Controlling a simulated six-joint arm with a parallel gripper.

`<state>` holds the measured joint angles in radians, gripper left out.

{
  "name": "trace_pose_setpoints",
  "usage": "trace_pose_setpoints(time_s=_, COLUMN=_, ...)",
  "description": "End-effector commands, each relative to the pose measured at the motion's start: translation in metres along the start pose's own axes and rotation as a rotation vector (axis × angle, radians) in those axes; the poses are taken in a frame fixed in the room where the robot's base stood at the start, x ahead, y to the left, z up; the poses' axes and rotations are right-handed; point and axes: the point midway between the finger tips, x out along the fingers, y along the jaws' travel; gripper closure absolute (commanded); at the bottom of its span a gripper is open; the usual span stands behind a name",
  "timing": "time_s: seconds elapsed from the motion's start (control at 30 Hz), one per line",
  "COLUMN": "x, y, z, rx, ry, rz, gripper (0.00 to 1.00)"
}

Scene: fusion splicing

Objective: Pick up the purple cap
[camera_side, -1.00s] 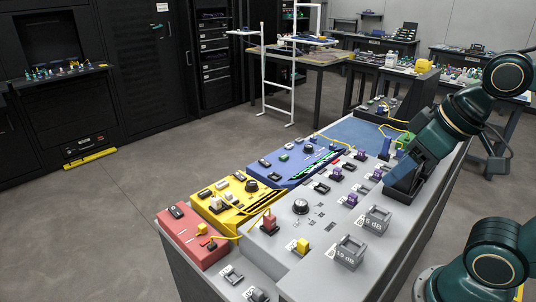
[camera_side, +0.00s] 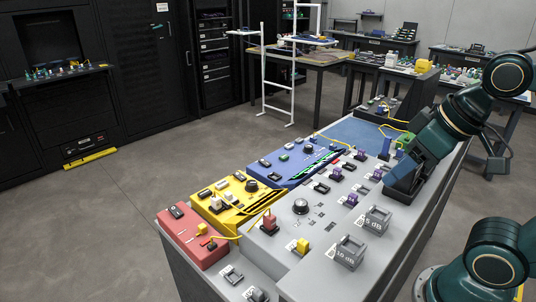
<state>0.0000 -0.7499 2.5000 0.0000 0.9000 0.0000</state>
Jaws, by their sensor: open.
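Several small purple caps sit on the grey bench top: one (camera_side: 352,199) nearer the front, one (camera_side: 337,174) further left, and one (camera_side: 377,174) beside my gripper. I cannot tell which of them is the purple cap of the task. My gripper (camera_side: 390,199) is low over the right part of the bench, to the right of these purple pieces. Its jaws are open but small and dark in this view. I see nothing held between them.
Red (camera_side: 188,242), yellow (camera_side: 222,221) and blue (camera_side: 290,163) panels line the bench's left side. Grey blocks marked in dB (camera_side: 348,254), a black knob (camera_side: 300,207) and a yellow connector (camera_side: 303,245) stand near the front. A blue mat (camera_side: 355,131) lies behind.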

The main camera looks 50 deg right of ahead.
Motion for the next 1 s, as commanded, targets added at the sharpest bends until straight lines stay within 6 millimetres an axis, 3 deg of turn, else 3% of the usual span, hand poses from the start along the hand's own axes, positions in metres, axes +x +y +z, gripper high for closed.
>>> trace_pose_setpoints(time_s=0.43, x=0.0000, y=0.0000, z=0.0000, rx=0.000, ry=0.000, rz=0.000, gripper=0.46)
trace_pose_setpoints(time_s=0.5, x=0.0000, y=0.0000, z=0.0000, rx=0.000, ry=0.000, rz=0.000, gripper=0.55)
trace_pose_setpoints(time_s=1.0, x=0.0020, y=0.0012, z=-0.0076, rx=-0.056, ry=-0.027, rz=-0.002, gripper=0.55)
